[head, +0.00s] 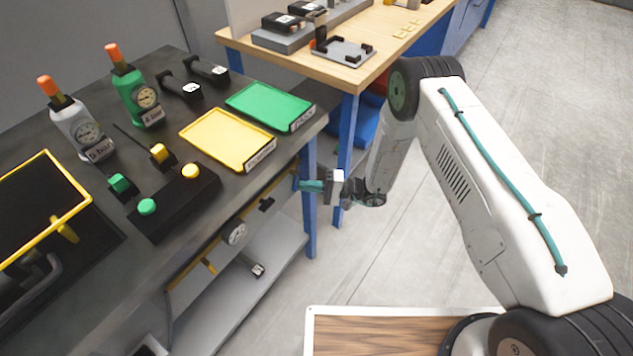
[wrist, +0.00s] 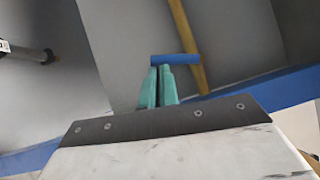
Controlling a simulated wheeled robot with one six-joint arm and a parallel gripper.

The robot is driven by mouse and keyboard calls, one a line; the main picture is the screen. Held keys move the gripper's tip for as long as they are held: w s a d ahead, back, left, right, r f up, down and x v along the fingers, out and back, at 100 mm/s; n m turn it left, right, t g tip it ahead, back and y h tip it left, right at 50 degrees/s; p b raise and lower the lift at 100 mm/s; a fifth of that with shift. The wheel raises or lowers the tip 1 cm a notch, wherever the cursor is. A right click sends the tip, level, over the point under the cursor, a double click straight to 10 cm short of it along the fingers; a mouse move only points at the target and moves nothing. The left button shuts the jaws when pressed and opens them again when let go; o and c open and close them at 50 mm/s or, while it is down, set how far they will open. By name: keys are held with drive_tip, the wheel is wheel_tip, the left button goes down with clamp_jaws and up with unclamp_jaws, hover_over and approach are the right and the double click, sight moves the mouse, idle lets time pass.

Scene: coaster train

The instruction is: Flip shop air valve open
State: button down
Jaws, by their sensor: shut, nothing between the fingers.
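My gripper (head: 312,186) is beside the dark bench's front right corner, below its top, with its teal fingers pointing left. In the wrist view the two fingers (wrist: 160,88) are shut together and empty. Just beyond their tips a short blue bar (wrist: 175,60), which looks like the valve's lever, lies across a yellow pipe (wrist: 187,40). I cannot tell whether the tips touch it. In the head view the yellow pipe (head: 202,248) runs under the bench's front edge, with a gauge (head: 235,232) on it. The blue lever is not clear there.
The dark bench (head: 190,225) holds a yellow tray (head: 227,138), a green tray (head: 270,104), a button box (head: 175,203) and bottles with gauges. A blue bench leg (head: 309,225) is close to my gripper. A wooden bench (head: 375,68) stands behind. The floor at right is clear.

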drive_tip(key=s+a+r+m+y, duration=0.1)
drive_tip(key=s+a+r+m, duration=0.1)
drive_tip(key=s, duration=0.3)
drive_tip(key=shift+a+m+t+y, duration=0.3)
drive_tip(key=shift+a+m+t, duration=0.1)
drive_tip(key=shift+a, duration=0.3)
idle(0.4)
drive_tip(key=shift+r, duration=0.15)
idle(0.3)
idle(0.5)
drive_tip(key=s+d+f, duration=0.4)
drive_tip(key=d+f, duration=0.1)
drive_tip(key=d, duration=0.2)
drive_tip(key=shift+s+f, duration=0.15)
drive_tip(key=shift+f, duration=0.15)
drive_tip(key=shift+d, duration=0.2)
drive_tip(key=shift+m, duration=0.4)
